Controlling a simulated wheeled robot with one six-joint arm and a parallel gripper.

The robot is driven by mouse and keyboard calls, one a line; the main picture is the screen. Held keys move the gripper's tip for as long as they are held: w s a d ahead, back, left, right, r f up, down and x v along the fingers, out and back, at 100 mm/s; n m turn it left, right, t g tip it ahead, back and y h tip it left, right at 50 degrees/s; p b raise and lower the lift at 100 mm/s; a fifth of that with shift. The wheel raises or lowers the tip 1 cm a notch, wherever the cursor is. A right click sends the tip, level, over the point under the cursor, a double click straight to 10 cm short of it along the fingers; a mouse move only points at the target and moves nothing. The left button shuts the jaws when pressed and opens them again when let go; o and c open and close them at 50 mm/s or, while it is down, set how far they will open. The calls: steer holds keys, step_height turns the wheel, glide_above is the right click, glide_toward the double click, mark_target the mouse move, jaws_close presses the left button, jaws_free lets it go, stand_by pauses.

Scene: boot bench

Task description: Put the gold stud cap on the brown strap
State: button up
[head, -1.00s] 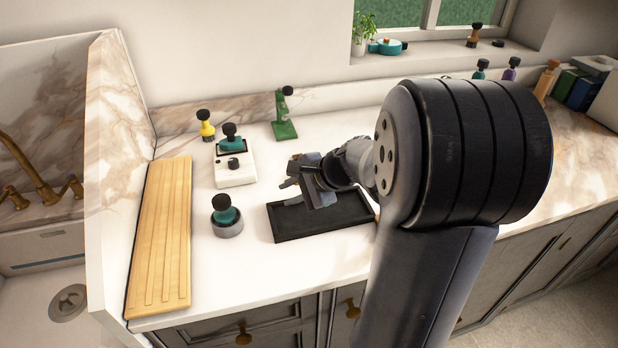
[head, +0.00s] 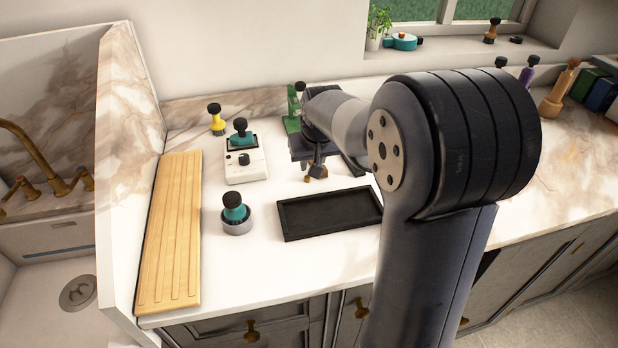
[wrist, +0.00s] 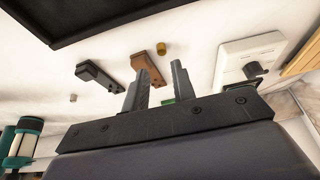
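The gold stud cap (wrist: 162,48) is a small gold cylinder on the white counter in the wrist view, close beside the brown strap (wrist: 143,65). The brown strap lies on the counter, partly hidden behind a finger; a bit of brown shows below my gripper in the head view (head: 322,170). The cap and strap show just beyond the fingertips. In the head view my gripper (head: 314,172) is behind the black tray, pointing down; my arm hides much there.
A black strap (wrist: 98,75) lies beside the brown one. The black tray (head: 330,235) is empty in front. A white box (head: 245,172), a teal-topped brush (head: 235,213) and a wooden board (head: 165,235) stand left. A green stand (head: 291,122) is close behind my gripper.

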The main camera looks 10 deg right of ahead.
mark_target(307, 177)
steer(key=shift+p+x, duration=0.55)
steer(key=shift+x, duration=3.35)
steer(key=shift+w+a+r, duration=0.1)
steer(key=shift+w, duration=0.1)
steer(key=shift+c, duration=0.3)
jaws_close()
